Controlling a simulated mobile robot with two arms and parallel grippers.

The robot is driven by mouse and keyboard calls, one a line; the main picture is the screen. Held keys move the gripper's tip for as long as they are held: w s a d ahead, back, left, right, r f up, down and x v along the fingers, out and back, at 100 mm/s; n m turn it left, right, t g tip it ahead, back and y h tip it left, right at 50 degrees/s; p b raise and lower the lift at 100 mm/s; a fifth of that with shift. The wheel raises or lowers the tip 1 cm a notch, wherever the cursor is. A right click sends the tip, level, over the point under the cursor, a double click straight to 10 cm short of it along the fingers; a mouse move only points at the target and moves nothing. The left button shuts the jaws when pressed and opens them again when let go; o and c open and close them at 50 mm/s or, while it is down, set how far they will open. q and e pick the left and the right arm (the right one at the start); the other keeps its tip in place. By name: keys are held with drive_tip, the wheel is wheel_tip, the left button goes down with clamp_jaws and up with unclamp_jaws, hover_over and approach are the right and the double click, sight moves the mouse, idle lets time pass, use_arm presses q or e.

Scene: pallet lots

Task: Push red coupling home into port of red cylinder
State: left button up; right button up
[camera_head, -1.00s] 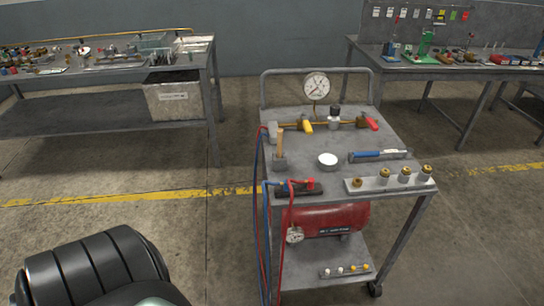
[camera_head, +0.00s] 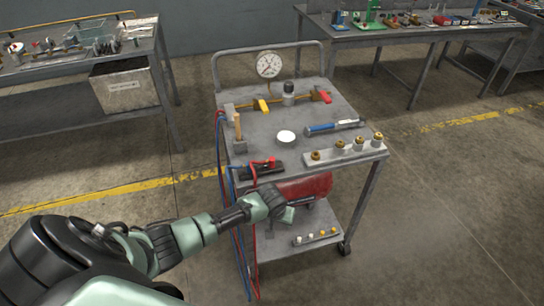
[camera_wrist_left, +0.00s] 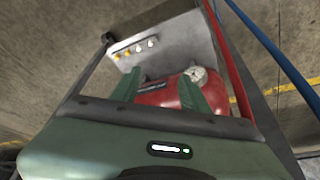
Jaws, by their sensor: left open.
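A small red fitting (camera_head: 271,162) sits on a black block (camera_head: 262,171) at the front left of the cart top. A red hose (camera_head: 254,200) and blue hoses run down the cart's left side from there; I cannot tell how far the coupling sits in a port. A red tank (camera_head: 312,187) lies under the cart top, partly hidden by my arm. My left gripper (camera_head: 298,207) is in front of the tank, below the cart top. In the left wrist view my left gripper (camera_wrist_left: 160,82) is open and empty, the red tank (camera_wrist_left: 160,95) beyond its fingers. My right gripper is not in view.
The cart top (camera_head: 275,120) holds a dial gauge (camera_head: 269,65), valves, a white disc, a blue-handled tool and a rail of brass fittings (camera_head: 345,149). A small gauge (camera_wrist_left: 197,74) hangs by the tank. Workbenches stand behind; the floor right of the cart is clear.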

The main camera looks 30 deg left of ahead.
use_arm(q)
drive_tip(key=w+r+n+p, duration=0.1)
drive_tip(key=w+r, duration=0.3)
drive_tip(key=r, duration=1.2)
drive_tip(key=n+y, duration=0.2)
drive_tip(key=n, duration=0.1)
approach(273, 158)
drive_tip(key=shift+p+x, duration=0.4)
drive_tip(key=shift+x, duration=0.6)
drive_tip(key=shift+w+d, duration=0.15)
drive_tip(key=shift+d, duration=0.05)
drive_tip(key=shift+x, duration=1.35)
drive_tip(key=shift+a+f, duration=0.15)
